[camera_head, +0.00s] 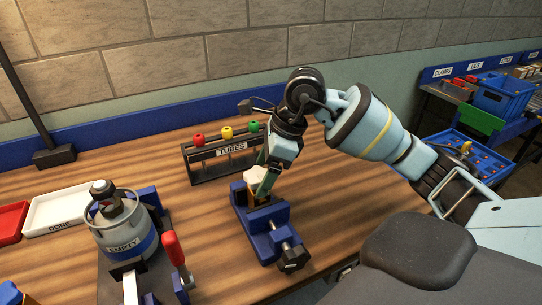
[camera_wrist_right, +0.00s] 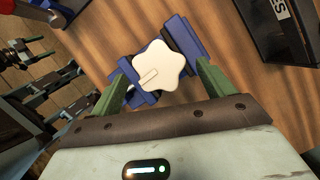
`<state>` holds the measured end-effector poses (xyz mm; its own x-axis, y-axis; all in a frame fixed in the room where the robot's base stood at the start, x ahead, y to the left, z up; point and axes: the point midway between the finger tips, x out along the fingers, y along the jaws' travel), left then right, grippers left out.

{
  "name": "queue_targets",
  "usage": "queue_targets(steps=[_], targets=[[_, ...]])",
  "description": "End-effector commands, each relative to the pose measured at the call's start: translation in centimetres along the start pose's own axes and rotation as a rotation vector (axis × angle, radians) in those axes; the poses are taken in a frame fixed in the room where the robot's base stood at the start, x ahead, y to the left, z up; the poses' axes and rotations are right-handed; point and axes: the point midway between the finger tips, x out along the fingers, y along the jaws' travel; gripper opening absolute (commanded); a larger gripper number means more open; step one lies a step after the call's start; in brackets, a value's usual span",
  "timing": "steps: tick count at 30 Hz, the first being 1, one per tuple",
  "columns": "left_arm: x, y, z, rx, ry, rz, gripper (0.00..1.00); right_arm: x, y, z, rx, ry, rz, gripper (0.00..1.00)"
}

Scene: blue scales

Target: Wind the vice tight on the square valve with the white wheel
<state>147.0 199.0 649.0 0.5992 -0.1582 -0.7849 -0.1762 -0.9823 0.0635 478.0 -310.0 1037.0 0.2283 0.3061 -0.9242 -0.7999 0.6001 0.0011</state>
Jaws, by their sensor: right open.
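The blue vice (camera_head: 267,219) stands on the wooden bench, its dark screw end (camera_head: 293,257) toward the front. The valve's white lobed wheel (camera_head: 257,176) sits above the vice; the tan body under it is mostly hidden. My right gripper (camera_head: 264,185) points down over the wheel. In the right wrist view the white wheel (camera_wrist_right: 165,68) lies between the two green fingers of the open gripper (camera_wrist_right: 165,84), with the blue vice (camera_wrist_right: 183,38) below. I cannot tell whether a finger touches the wheel.
A grey canister marked EMPTY (camera_head: 128,236) in a clamp with a red lever (camera_head: 174,249) is at the left. A white DONE tray (camera_head: 57,209) lies farther left.

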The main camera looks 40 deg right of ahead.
Motion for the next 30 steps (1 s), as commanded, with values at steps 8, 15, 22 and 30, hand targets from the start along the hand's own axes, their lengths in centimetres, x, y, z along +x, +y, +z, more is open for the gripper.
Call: queue_targets(steps=[8,15,22,30], targets=[[0.1,-0.1,-0.9,0.002,0.018,-0.001,0.75,2.7,0.0,0.0,0.0,-0.001,0.0,0.81],[0.1,-0.1,-1.0,0.002,0.021,-0.001,0.75,3.1,0.0,0.0,-0.001,-0.001,-0.001,0.81],[0.1,-0.1,-0.9,0.002,0.018,-0.001,0.75,3.1,0.0,0.0,-0.001,-0.001,-0.001,0.65],[0.2,-0.1,-0.6,0.002,0.012,-0.001,0.75,3.0,0.0,0.0,-0.001,-0.001,-0.001,0.3]])
